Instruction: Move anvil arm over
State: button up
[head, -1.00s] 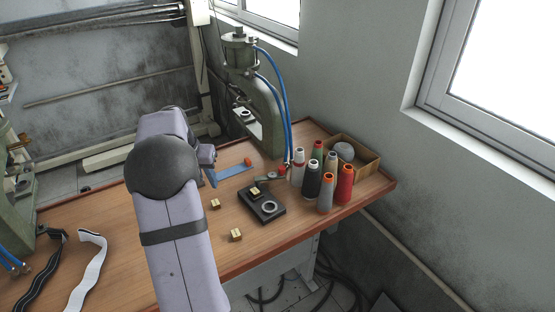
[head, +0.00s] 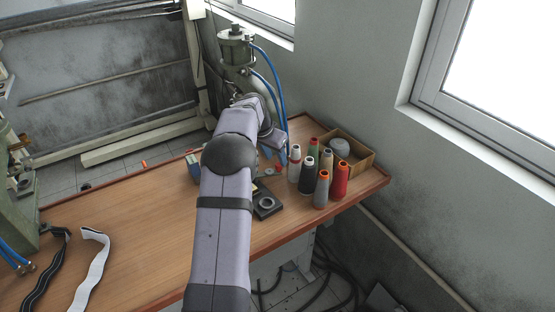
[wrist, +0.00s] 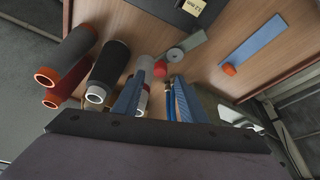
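A short grey arm with a round grey disc (wrist: 176,54) and a red knob (wrist: 160,69) shows in the wrist view; I take it as the anvil arm. In the head view its red knob (head: 278,168) shows beside the spools, below my gripper; the rest is mostly hidden by my arm. My gripper (wrist: 156,88) is open, its two blue fingers apart, with the red knob beyond and between the tips. I cannot tell whether they touch it. A blue bar (wrist: 252,48) with an orange knob (wrist: 229,70) lies to the right. The green press (head: 235,50) stands behind my arm.
Several thread spools (head: 308,176) stand close to the right of my gripper, near a wooden box (head: 359,158). A black block (head: 267,206) lies in front. Blue hoses (head: 281,95) hang from the press. Black and white straps (head: 90,265) lie left; the table's middle is clear.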

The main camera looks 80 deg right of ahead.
aim_at(279, 164)
jog(key=shift+p+x, duration=0.65)
jog(key=shift+x, duration=1.25)
grip_shut()
